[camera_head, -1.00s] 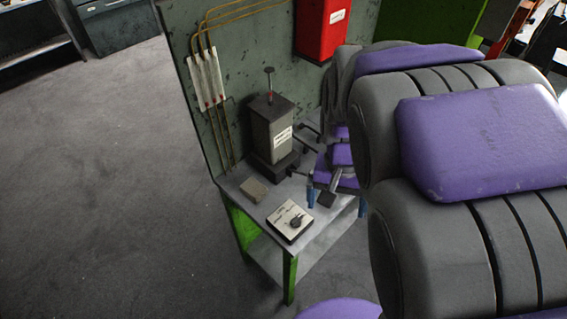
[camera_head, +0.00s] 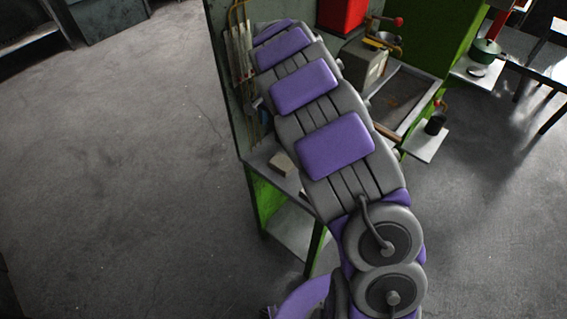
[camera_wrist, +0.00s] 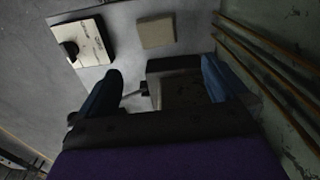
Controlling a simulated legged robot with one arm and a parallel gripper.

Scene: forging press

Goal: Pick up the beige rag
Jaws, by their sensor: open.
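The beige rag is a small, flat, square piece on the grey shelf. In the wrist view the rag (camera_wrist: 156,31) lies beyond the fingertips, near the top middle. In the head view the rag (camera_head: 282,163) shows just left of my arm, partly covered by it. My gripper (camera_wrist: 162,66) is open, with its two dark blue fingers wide apart and not touching the rag. A dark box (camera_wrist: 180,72) shows between the fingers.
A pale control plate with a black knob (camera_wrist: 82,42) lies on the shelf left of the rag. Brown pipes (camera_wrist: 270,62) run along the wall panel at right. The shelf stands on green legs (camera_head: 316,247). Open floor (camera_head: 110,190) lies left.

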